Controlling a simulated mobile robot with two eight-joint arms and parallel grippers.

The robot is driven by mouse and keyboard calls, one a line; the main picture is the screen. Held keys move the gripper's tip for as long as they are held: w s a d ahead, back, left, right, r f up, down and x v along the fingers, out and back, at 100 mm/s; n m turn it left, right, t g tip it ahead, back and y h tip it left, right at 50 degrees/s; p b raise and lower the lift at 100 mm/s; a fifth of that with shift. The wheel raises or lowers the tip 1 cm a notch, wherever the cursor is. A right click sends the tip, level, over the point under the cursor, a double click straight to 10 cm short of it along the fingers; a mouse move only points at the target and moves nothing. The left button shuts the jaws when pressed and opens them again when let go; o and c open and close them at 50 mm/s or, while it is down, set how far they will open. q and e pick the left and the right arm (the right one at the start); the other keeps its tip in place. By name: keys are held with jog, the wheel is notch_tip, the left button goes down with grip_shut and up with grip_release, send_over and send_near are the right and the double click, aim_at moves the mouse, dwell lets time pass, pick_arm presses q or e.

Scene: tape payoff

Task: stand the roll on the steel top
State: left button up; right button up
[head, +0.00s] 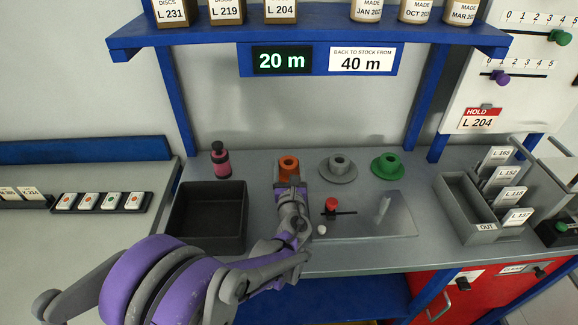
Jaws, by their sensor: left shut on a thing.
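My left gripper (290,184) reaches over the grey steel top (262,262) from the lower left. It is shut on the orange roll (288,163), which shows just beyond the fingertips with a dark hole in its upper end. The gripper hides the lower part of the roll, so I cannot tell whether it touches the top. A grey flanged piece (339,170) and a green one (389,166) stand to its right. My right gripper is not in view.
A black open bin (207,238) and a pink bottle (220,163) are left of the gripper. A glossy plate (378,222) and a red knob (331,203) lie to the right. A grey tray (463,208) stands further right. A blue shelf (310,32) hangs above.

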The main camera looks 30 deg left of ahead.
pick_arm(q)
jog(key=o, duration=1.4)
jog(key=shift+s+d+r, duration=0.1)
jog(key=shift+s+r, duration=0.05)
jog(key=shift+r, duration=0.05)
jog(key=v, duration=1.1)
jog(key=shift+s+d+f, duration=0.1)
jog(key=shift+s+d, duration=0.15)
jog(key=shift+s, duration=0.05)
